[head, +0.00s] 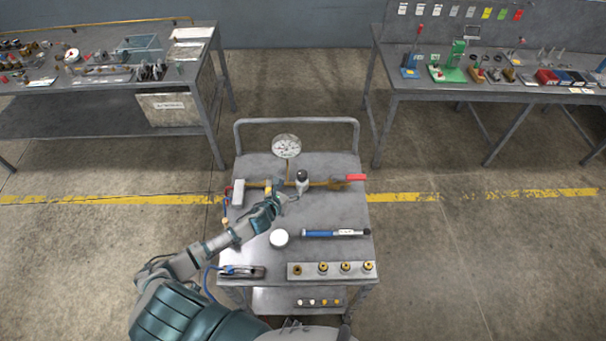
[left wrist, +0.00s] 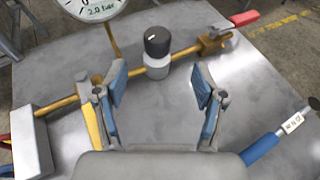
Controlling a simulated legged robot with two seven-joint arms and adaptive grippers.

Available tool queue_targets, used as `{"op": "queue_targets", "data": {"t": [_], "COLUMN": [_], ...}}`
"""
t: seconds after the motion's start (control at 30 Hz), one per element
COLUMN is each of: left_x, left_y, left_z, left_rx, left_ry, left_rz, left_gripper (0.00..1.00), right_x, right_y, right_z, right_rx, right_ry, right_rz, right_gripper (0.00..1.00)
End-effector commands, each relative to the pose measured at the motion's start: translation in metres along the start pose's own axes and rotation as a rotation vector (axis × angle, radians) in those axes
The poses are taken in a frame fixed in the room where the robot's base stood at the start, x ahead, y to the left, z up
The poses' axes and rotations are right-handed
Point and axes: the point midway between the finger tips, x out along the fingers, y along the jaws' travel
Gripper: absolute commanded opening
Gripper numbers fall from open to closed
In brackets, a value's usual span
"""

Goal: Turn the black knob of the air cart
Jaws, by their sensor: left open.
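The air cart (head: 335,210) is a grey metal trolley with a brass pipe across its top. The black knob (head: 302,175) sits on a light grey cylindrical body on that pipe. In the left wrist view the knob (left wrist: 157,41) stands upright with a white mark on top, beyond the fingertips. My left gripper (head: 284,196) is close to the knob on its near left side. In the left wrist view this gripper (left wrist: 160,88) has its fingers apart with nothing between them. My right gripper does not show.
A round gauge (head: 286,146) stands behind the pipe. A red-handled valve (head: 355,178) is at the pipe's right end. A blue pen-like tool (head: 335,233), a white round piece (head: 279,238) and a block with brass fittings (head: 330,270) lie nearer. Workbenches stand behind left and right.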

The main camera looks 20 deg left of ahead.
Motion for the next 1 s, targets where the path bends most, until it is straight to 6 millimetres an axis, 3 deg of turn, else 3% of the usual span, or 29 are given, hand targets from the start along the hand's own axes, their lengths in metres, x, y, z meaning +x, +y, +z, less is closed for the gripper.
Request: {"op": "queue_targets", "data": {"t": [0.1, 0.2, 0.3, 0.43, 0.73, 0.9, 1.0], "left_x": [0.03, 0.053, 0.073, 0.091, 0.105, 0.105, 0.105], "left_y": [0.0, -0.002, -0.002, -0.003, -0.001, -0.001, 0.0], "left_z": [0.001, 0.001, 0.001, 0.001, 0.0, 0.0, 0.0], "left_rx": [-0.005, -0.003, -0.003, -0.001, 0.0, -0.001, -0.001], "left_ry": [-0.001, -0.001, -0.001, -0.001, 0.0, 0.0, 0.0], "left_rz": [0.003, 0.002, 0.003, 0.003, 0.001, 0.001, 0.001], "left_gripper": [0.7, 0.7, 0.7, 0.7, 0.7, 0.7, 0.45], "right_x": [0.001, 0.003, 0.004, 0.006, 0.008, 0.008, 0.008], "right_y": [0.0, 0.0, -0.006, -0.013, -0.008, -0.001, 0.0], "right_z": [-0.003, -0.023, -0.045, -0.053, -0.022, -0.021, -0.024], "right_rx": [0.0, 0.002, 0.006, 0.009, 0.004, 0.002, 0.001], "right_ry": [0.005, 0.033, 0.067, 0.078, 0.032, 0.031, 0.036], "right_rz": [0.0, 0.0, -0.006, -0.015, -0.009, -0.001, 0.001], "right_gripper": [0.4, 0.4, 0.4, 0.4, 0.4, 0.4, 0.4]}}
